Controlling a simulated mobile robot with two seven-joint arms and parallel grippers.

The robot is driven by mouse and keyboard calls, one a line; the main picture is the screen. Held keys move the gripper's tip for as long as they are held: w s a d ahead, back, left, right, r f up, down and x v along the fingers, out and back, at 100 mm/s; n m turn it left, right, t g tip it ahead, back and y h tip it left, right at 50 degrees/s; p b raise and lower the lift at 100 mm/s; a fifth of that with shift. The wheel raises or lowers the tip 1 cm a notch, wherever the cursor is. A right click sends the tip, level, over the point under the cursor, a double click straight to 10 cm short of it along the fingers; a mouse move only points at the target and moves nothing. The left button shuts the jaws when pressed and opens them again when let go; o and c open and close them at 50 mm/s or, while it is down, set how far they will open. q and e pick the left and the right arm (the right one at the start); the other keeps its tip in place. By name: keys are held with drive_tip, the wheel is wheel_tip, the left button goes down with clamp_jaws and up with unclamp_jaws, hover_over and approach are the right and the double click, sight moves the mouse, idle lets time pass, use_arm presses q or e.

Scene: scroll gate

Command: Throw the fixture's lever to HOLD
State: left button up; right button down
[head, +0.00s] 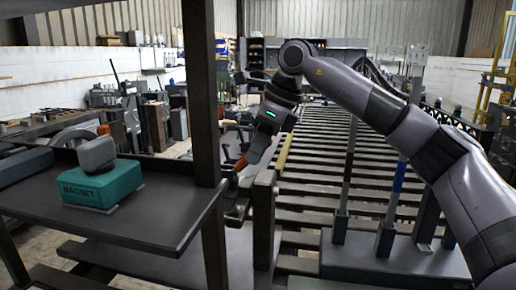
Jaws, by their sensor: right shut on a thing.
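My right gripper (238,186) reaches down from the right arm, whose wrist carries a green light. Its fingers are shut on a small part low beside the dark upright post; the part is mostly hidden and I cannot tell its shape. Orange-red pieces show close to the fingers. No lever or HOLD marking can be made out clearly here. A teal block marked MAGNET (103,186), with a rounded grey piece on top, sits on the dark shelf (165,220) at the left, apart from the gripper. My left gripper is not in view.
The dark upright post (204,120) stands close to the left of the gripper. A short post (263,225) stands just right of it. Slatted decking (310,150) runs back behind. Upright rods, one with a blue band (398,178), stand on a grey base at the right.

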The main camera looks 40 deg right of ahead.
sight(245, 157)
drive_tip(key=shift+r, duration=0.1)
drive_tip(key=shift+w+a+r+p, duration=0.1)
drive_tip(key=shift+r+p, duration=0.1)
drive_tip(key=shift+p, duration=0.5)
drive_tip(key=r+g+h+p, duration=0.1)
drive_tip(key=p, duration=0.3)
drive_tip(key=shift+w+a+g, duration=0.3)
drive_tip(key=shift+w+a, duration=0.1)
drive_tip(key=shift+w+a+r+h, duration=0.1)
drive_tip(key=shift+w+a+h, duration=0.1)
drive_tip(key=shift+h, duration=0.2)
drive_tip(key=shift+w+a+g+h+p, duration=0.3)
drive_tip(key=shift+w+g+h, duration=0.1)
drive_tip(key=shift+g, duration=0.3)
drive_tip(key=shift+w+a+r+g+h, duration=0.35)
drive_tip(key=shift+w+a+g+h, duration=0.2)
drive_tip(key=shift+w+g+h, duration=0.3)
drive_tip(key=shift+a+g+h, duration=0.1)
drive_tip(key=shift+g+h, duration=0.15)
drive_tip(key=shift+g, duration=0.1)
